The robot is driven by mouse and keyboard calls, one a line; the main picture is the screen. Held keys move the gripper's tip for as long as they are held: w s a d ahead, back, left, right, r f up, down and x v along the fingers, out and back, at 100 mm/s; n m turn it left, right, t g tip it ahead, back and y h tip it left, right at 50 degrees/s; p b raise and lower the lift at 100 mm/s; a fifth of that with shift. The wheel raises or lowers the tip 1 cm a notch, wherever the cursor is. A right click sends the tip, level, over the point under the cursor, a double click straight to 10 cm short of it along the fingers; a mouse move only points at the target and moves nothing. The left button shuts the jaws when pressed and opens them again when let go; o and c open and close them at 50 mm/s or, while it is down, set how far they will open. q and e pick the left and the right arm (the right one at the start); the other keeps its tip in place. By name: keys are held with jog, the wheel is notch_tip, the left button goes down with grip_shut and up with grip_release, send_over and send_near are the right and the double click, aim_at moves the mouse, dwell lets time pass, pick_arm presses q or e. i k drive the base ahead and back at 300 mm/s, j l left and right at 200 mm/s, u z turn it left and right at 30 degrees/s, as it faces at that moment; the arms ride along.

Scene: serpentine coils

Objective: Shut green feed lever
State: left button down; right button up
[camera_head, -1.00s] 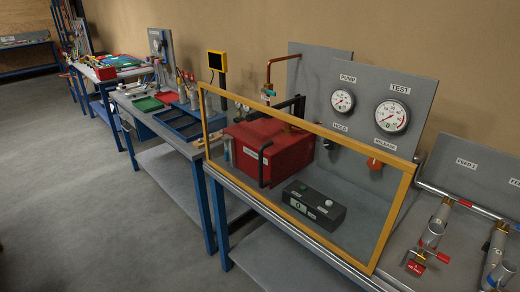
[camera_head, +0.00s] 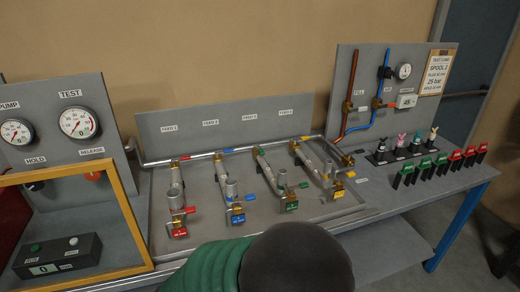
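The feed manifold panel (camera_head: 214,128) stands in the middle, with several pipe branches running down from one grey header pipe (camera_head: 222,151). The third branch has a green tag (camera_head: 291,206) at its lower end. A small green lever handle (camera_head: 304,185) sits beside its grey cup, pointing to the right. Its exact angle to the pipe is too small to tell. The neighbouring branches carry a red lever (camera_head: 187,210), a blue tag (camera_head: 238,219) and a yellow tag (camera_head: 337,195). Neither gripper's fingers show in the view.
A large green ribbed and dark rounded form fills the bottom middle, in front of the bench. A yellow-framed guard (camera_head: 125,209) with a black control box (camera_head: 58,255) stands at left. Several small green and red clips (camera_head: 440,165) and figurines (camera_head: 401,147) stand at right.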

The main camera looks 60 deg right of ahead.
aim_at(258, 148)
jog(key=z, duration=2.05)
jog(key=l+u, duration=0.25)
jog(key=i, duration=0.05)
